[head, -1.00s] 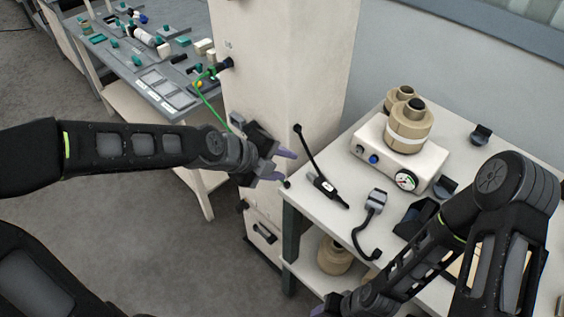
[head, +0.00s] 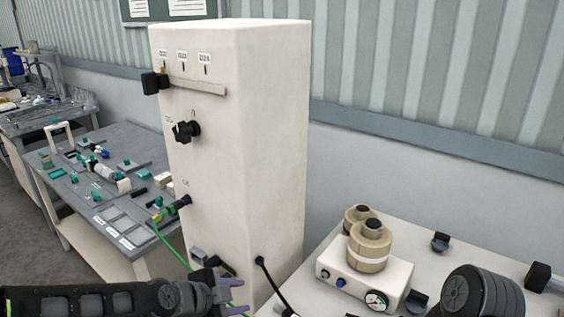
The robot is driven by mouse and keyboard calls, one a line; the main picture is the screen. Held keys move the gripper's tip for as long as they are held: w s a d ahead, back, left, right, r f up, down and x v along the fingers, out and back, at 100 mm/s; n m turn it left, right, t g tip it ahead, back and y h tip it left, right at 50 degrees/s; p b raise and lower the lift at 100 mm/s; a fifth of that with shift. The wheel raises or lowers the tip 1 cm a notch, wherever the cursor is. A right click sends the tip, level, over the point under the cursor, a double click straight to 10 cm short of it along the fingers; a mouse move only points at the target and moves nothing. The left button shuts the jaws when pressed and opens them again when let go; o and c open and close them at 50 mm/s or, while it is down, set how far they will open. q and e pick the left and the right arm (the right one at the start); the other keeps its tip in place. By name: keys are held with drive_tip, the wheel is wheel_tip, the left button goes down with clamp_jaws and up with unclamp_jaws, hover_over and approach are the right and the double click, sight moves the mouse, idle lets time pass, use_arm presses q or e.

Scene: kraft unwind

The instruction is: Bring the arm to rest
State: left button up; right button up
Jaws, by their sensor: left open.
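My left arm comes in low from the left in the head view. My left gripper (head: 236,298) is open and empty, its purple fingertips pointing right, in front of the lower part of the white cabinet (head: 275,130). I cannot tell its distance from the cabinet face. Part of my right arm shows at the lower right corner. My right gripper is out of the frame.
A black knob (head: 186,131) and a plug (head: 176,206) with a green cable stick out of the cabinet. A white gauge box (head: 364,279) with kraft rolls (head: 370,245) stands on the right table (head: 448,262). A grey bench (head: 110,185) with small parts is at left.

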use_arm(q)
drive_tip(key=s+a+f+n+g, duration=0.1)
drive_tip(key=s+f+n, duration=0.1)
drive_tip(key=f+n, duration=0.6)
drive_tip(key=s+a+f+n, duration=0.1)
drive_tip(key=s+f+n, duration=0.2)
drive_tip(key=f+n, duration=0.5)
drive_tip(key=s+d+f+n+g, duration=0.1)
drive_tip(key=s+d+f+g, duration=0.1)
drive_tip(key=s+f, duration=0.6)
drive_tip(key=s+d+f+n+g+y, duration=0.1)
drive_tip(key=s+f+g, duration=0.3)
drive_tip(key=s+f, duration=0.5)
drive_tip(key=s+d, duration=0.1)
drive_tip(key=s, duration=0.2)
drive_tip(key=shift+d+y, duration=0.2)
drive_tip(key=shift+y, duration=0.1)
drive_tip(key=shift+c, duration=0.4)
